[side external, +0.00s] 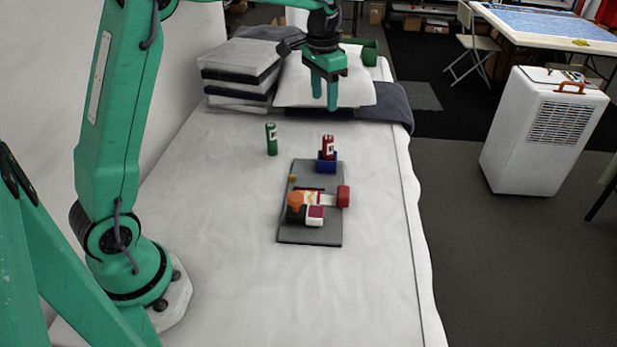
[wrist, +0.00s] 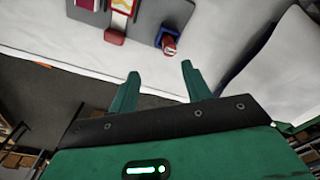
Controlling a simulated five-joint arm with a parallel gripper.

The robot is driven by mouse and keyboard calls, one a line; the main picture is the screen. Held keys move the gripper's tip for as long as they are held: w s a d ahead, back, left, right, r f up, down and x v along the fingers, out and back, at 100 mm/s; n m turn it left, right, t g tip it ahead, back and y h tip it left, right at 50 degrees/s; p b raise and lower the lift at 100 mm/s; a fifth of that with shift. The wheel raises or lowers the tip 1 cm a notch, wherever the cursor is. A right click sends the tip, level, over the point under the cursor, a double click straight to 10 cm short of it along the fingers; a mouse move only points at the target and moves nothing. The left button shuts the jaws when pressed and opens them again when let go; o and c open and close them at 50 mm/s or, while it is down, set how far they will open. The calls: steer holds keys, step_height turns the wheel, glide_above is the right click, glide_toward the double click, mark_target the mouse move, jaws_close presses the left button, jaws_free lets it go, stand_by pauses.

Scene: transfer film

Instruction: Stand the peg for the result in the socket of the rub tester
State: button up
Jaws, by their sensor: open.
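The rub tester (side external: 302,174) is a grey plate on the white-covered table, with a blue socket (side external: 326,167) at its far right corner. A red peg (side external: 329,146) with a pale label stands upright in that socket. A green peg (side external: 271,139) with a pale label stands on the table to the left of the tester. My gripper (side external: 324,100) is open and empty, above and beyond the red peg, fingers pointing down. In the wrist view the red peg (wrist: 170,46) and blue socket (wrist: 160,34) lie beyond the open fingertips; the green peg is not visible there.
The tester carries an orange knob (side external: 295,198), a white and magenta block (side external: 314,215) and a red roller (side external: 343,196). Stacked folded cloths (side external: 238,75), a white pillow (side external: 290,80) and a green cylinder (side external: 370,53) lie at the far end. The near table is clear.

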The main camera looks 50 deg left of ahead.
steer(key=s+d+r+n+t, duration=0.1)
steer(key=s+d+t, duration=0.1)
steer(key=s, duration=1.1)
steer(key=s+d+r+t, duration=0.1)
steer(key=s+d, duration=0.3)
steer(key=s, duration=1)
steer(key=shift+s+r+n+t, duration=0.3)
steer(key=shift+n+t, duration=0.1)
steer(key=shift+t, duration=0.5)
